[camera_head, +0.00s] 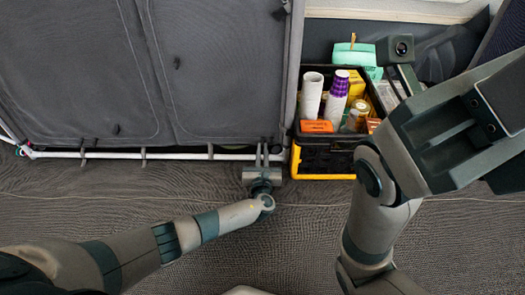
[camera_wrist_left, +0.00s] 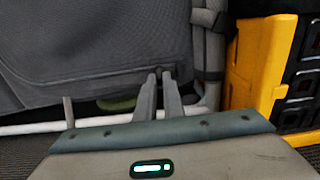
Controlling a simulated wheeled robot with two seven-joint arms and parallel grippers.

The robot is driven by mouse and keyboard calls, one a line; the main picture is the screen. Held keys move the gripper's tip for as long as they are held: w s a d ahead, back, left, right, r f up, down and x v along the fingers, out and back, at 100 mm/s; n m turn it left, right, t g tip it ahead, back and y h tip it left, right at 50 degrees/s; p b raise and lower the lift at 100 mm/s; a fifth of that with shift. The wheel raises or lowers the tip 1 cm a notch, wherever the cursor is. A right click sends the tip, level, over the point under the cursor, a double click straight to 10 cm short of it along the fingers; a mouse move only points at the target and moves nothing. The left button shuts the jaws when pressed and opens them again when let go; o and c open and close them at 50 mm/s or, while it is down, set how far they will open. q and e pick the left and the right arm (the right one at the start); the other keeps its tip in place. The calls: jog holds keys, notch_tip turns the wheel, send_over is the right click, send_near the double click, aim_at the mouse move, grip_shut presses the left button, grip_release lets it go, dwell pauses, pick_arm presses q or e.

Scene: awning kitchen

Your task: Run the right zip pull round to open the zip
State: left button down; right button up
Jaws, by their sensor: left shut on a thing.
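The grey fabric cabinet front (camera_head: 225,70) fills the upper left of the head view, with a seam between two panels. Small dark pulls show on it, one high (camera_head: 177,62) and one low by the seam (camera_head: 116,129). My left gripper (camera_head: 262,150) is at the lower right corner of the right panel, by the white bottom rail. In the left wrist view its fingers (camera_wrist_left: 160,78) are close together at the panel's lower edge. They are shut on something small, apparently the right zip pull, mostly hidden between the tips. My right arm crosses the right side; its fingertips are out of view.
A black and yellow crate (camera_head: 325,165) stands just right of my left gripper, holding cups (camera_head: 311,95), an orange box (camera_head: 316,126) and jars. It also shows in the left wrist view (camera_wrist_left: 262,65). A white rail (camera_head: 110,155) runs along the cabinet's bottom. The grey floor in front is clear.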

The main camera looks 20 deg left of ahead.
pick_arm(q)
jog(key=shift+s+a, duration=0.2)
jog(key=shift+a, duration=0.25)
jog(key=a, duration=0.3)
jog(key=s+a+p, duration=0.1)
jog(key=a, duration=0.2)
jog(key=s+a+p, duration=0.1)
jog(key=a, duration=0.2)
jog(key=shift+s, duration=0.25)
jog(key=s+a, duration=0.1)
jog(key=a, duration=0.5)
jog(key=s+a+b, duration=0.1)
jog(key=s+a, duration=0.1)
jog(key=a, duration=0.4)
jog(key=s+a, duration=0.2)
jog(key=a, duration=0.5)
jog(key=shift+s, duration=0.25)
jog(key=shift+a, duration=0.5)
jog(key=c, duration=1.9)
grip_release()
jog(key=shift+s, duration=0.1)
jog(key=shift+o, duration=0.2)
jog(key=shift+s, duration=0.1)
